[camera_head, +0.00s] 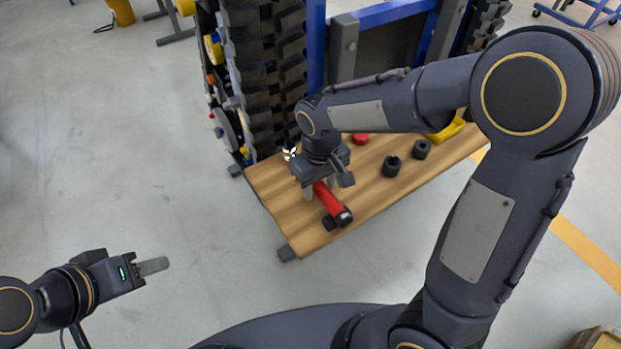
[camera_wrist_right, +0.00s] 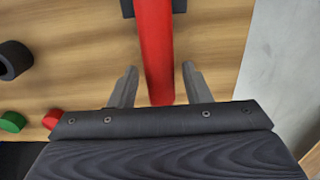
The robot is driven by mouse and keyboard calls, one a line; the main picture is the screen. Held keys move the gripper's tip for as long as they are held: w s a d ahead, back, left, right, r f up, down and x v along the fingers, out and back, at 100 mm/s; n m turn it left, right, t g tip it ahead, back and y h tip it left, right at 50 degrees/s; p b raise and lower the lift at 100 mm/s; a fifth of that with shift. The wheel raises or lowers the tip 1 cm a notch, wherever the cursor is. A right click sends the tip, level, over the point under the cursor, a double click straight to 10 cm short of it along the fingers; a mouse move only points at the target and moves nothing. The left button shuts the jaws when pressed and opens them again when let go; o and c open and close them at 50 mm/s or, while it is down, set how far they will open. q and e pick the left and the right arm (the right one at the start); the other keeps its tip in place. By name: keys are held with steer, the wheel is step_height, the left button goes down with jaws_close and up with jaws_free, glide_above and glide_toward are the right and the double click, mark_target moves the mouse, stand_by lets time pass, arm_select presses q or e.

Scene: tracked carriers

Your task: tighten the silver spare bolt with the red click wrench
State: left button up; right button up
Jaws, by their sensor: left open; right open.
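The red click wrench (camera_head: 327,196) lies on the wooden board near its front left edge. Its near end is black. In the right wrist view the red handle (camera_wrist_right: 155,50) runs between the two grey fingers of my right gripper (camera_wrist_right: 158,78), with a gap on each side. In the head view my right gripper (camera_head: 322,190) is over the wrench, open and pointing down. My left gripper (camera_head: 153,266) is open and empty over bare floor, at the lower left. I cannot pick out the silver spare bolt with certainty; a small pale shape (camera_head: 289,153) shows by the track.
The wooden board (camera_head: 283,210) sits before a blue-framed tracked carrier (camera_head: 272,75). Two black cylinders (camera_head: 391,166) (camera_head: 422,149), a red piece (camera_head: 361,139) and a yellow tray (camera_head: 446,131) stand on it. A green piece (camera_wrist_right: 12,122) shows in the wrist view.

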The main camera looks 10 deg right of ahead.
jaws_close()
steer(key=shift+r, duration=0.15)
step_height(320, 180, up, 7)
steer(key=p, duration=0.6)
steer(key=shift+f, duration=0.2)
